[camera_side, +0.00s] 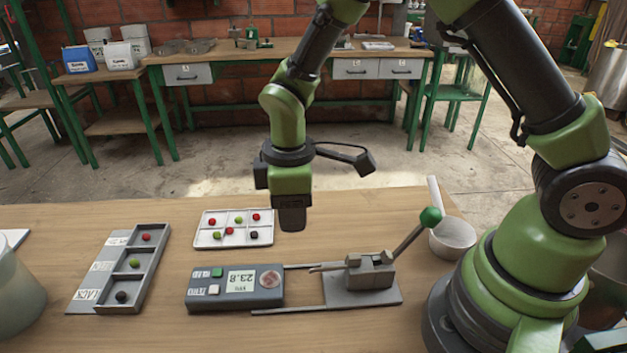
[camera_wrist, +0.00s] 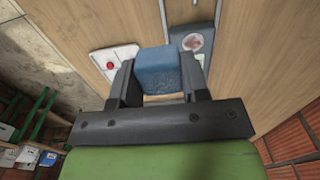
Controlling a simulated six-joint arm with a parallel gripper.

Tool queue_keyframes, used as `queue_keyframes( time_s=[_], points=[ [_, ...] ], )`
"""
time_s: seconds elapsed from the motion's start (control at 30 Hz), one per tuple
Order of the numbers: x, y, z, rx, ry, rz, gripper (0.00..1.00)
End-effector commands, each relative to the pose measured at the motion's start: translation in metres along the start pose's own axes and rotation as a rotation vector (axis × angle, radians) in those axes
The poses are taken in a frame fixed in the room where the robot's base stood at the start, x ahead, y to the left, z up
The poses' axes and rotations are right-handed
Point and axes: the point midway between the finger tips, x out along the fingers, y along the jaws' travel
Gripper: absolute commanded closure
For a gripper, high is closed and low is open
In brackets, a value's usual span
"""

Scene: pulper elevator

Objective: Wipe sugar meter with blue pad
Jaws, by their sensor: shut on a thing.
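The sugar meter (camera_side: 236,302) is a grey box lying on the wooden table, with a display reading 23.8, a green and a white button, and a round window (camera_side: 270,280) with a reddish-brown smear. My gripper (camera_side: 291,218) hangs above the table, behind and above the meter's right end, apart from it. In the wrist view the gripper is shut on the blue pad (camera_wrist: 158,70), a block held between both fingers. The pad cannot be made out in the side view. The meter's smeared window also shows in the wrist view (camera_wrist: 196,41), beyond and right of the pad.
A white tray (camera_side: 207,241) with berries lies behind the meter. A grey three-compartment sorter (camera_side: 159,266) lies left. A lever press (camera_side: 365,277) with a green knob (camera_side: 431,217) stands right, its rails reaching the meter. A pale cup (camera_side: 452,240) stands near my base.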

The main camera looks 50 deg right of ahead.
Motion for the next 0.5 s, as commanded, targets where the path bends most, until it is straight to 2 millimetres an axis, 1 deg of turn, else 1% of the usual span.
queue_keyframes(
  time_s=[0.03,0.1,0.2,0.37,0.5],
  points=[
    [-0.001,-0.015,-0.005,-0.011,0.001,0.001,0.77],
    [-0.002,-0.030,-0.009,-0.008,0.001,0.001,0.77],
    [-0.002,-0.043,-0.012,-0.003,0.001,0.001,0.77],
    [0.002,-0.047,-0.013,0.002,-0.001,0.000,0.77],
    [0.013,-0.046,-0.013,0.002,-0.002,-0.001,0.77]
  ],
)
